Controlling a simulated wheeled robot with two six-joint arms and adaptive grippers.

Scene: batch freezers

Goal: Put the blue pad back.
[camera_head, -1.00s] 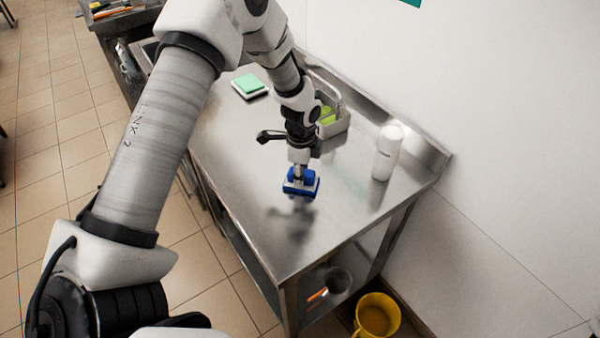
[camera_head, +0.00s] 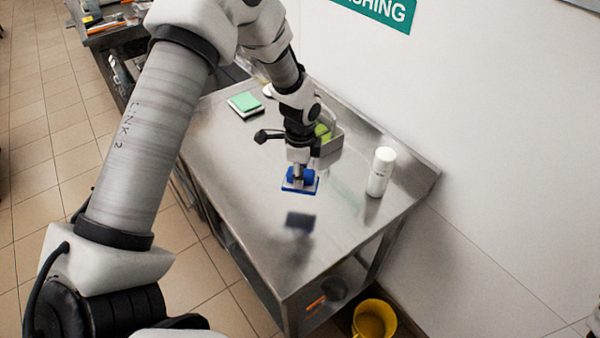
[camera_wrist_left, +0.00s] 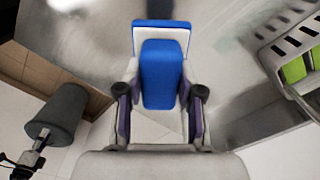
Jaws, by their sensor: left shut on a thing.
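My left gripper (camera_head: 299,172) is shut on the blue pad (camera_head: 311,187), a flat blue block with a raised blue grip and a pale layer. It hangs above the steel table (camera_head: 240,160), apart from it, with a dark reflection below. In the left wrist view the pad (camera_wrist_left: 160,75) sits between the two fingers (camera_wrist_left: 158,105). A green pad with a pale layer (camera_head: 245,102) lies near the table's far left edge. A grey caddy (camera_head: 334,139) with green things in it stands behind my left wrist, partly hidden. My right gripper is not in view.
A white bottle (camera_head: 381,172) stands on the table's right side. A raised steel edge runs along the wall. A yellow bucket (camera_head: 374,320) is on the floor by the table's front right. The table's front half is clear.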

